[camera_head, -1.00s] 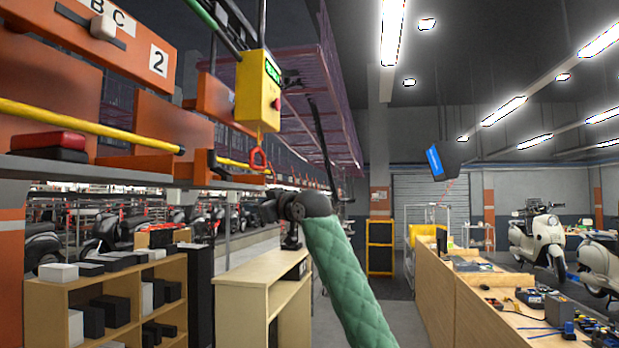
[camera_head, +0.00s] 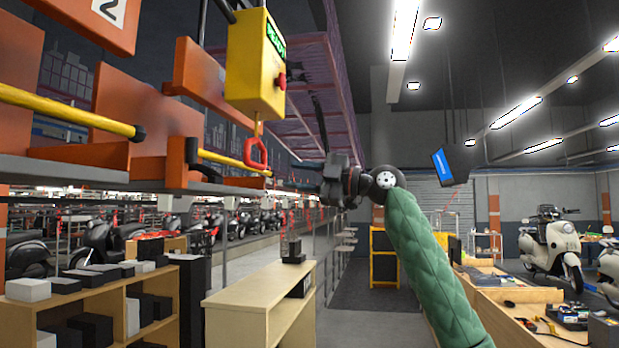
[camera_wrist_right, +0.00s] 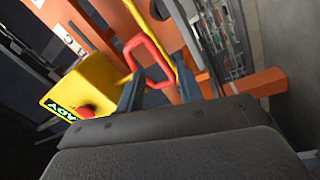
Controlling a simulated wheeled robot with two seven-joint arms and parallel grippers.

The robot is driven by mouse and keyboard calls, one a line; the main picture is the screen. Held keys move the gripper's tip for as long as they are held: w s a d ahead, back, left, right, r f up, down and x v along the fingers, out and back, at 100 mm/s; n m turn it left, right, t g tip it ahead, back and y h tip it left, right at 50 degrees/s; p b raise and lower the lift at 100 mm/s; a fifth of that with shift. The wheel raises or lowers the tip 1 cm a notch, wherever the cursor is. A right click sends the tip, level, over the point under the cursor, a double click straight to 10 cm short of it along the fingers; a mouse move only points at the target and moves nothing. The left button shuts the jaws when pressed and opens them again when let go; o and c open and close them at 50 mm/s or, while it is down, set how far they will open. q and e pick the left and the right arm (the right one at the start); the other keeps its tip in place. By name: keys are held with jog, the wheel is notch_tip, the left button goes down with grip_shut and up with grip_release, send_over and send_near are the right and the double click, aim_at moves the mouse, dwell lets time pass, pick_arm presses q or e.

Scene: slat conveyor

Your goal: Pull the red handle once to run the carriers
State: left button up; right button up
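The red handle (camera_head: 256,153) is a loop hanging below the yellow control box (camera_head: 256,62), which has a green READY display and a red button. My right gripper (camera_head: 298,176) is just right of the handle and slightly lower, its fingers pointing left. In the right wrist view the red handle (camera_wrist_right: 149,62) lies ahead of the open fingers (camera_wrist_right: 158,88), roughly between their tips. No grip on it shows, and I cannot tell whether a finger touches it. The yellow box also shows in the wrist view (camera_wrist_right: 88,88). My left gripper is out of view.
Orange carriers (camera_head: 205,80) and a yellow rail (camera_head: 65,112) run along the left, close to the handle. A wooden shelf unit (camera_head: 250,300) stands below. A workbench (camera_head: 500,285) with tools is at the right. The aisle between is clear.

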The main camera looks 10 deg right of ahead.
aim_at(259, 167)
jog(key=a+n+p, duration=0.1)
jog(key=a, duration=0.1)
jog(key=w+a+r+n+p, duration=0.1)
jog(key=a+n, duration=0.1)
jog(key=a, duration=0.1)
jog(key=a+r+n, duration=0.1)
jog(key=a, duration=0.2)
jog(key=shift+w+a+p, duration=0.15)
jog(key=shift+p, duration=0.25)
jog(key=shift+w+a+r, duration=0.1)
jog(key=shift+a+r, duration=0.05)
jog(key=shift+a, duration=0.55)
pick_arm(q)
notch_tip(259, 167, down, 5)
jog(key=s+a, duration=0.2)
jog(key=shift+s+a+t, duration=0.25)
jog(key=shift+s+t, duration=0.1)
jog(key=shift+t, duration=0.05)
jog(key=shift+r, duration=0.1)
pick_arm(e)
jog(key=shift+w, duration=0.1)
jog(key=shift+c, duration=0.3)
